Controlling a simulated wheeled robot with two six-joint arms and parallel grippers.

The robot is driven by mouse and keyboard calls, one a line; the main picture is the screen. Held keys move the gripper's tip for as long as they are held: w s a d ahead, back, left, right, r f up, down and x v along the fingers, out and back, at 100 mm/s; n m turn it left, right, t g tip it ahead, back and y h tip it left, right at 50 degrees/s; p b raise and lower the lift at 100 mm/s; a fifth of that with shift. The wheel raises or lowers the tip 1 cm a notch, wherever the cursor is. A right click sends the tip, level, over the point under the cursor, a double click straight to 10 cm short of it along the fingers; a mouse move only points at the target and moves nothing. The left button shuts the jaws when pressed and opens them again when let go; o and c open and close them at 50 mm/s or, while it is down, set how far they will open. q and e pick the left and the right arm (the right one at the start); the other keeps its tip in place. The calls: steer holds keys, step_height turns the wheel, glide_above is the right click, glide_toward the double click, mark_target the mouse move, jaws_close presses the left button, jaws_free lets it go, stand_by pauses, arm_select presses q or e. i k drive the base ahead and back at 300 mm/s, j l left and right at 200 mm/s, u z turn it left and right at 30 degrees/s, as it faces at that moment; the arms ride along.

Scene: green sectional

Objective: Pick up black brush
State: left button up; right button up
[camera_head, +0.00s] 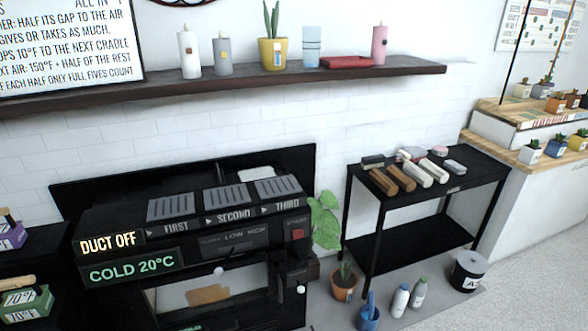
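Several brush-like tools lie side by side on the top of a small black table (478,178) right of the middle. The leftmost has a dark, blackish head and a brown handle, and looks like the black brush (373,161). A second brown-handled brush (402,177) lies just right of it, close by. Two white-handled ones (433,170) follow to the right. The heads are small and partly overlap in this view. Neither of my grippers is in view, so nothing is seen touching the brushes.
A pink item (440,150) and a grey item (455,166) share the tabletop. A black machine (190,225) stands left of the table.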

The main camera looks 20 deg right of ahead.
mark_target(376, 160)
steer(key=l+u, duration=0.15)
steer(key=u, duration=0.2)
steer(key=l+u, duration=0.45)
steer(key=l, duration=0.3)
steer(key=l+u, duration=0.1)
steer(key=l, duration=0.4)
steer(key=k+l+u, duration=0.15)
steer(key=l, duration=0.3)
steer(key=l+u, duration=0.15)
steer(key=l, duration=0.3)
steer(key=k+l+u, duration=0.1)
steer(key=l, duration=0.3)
steer(key=k+l, duration=0.05)
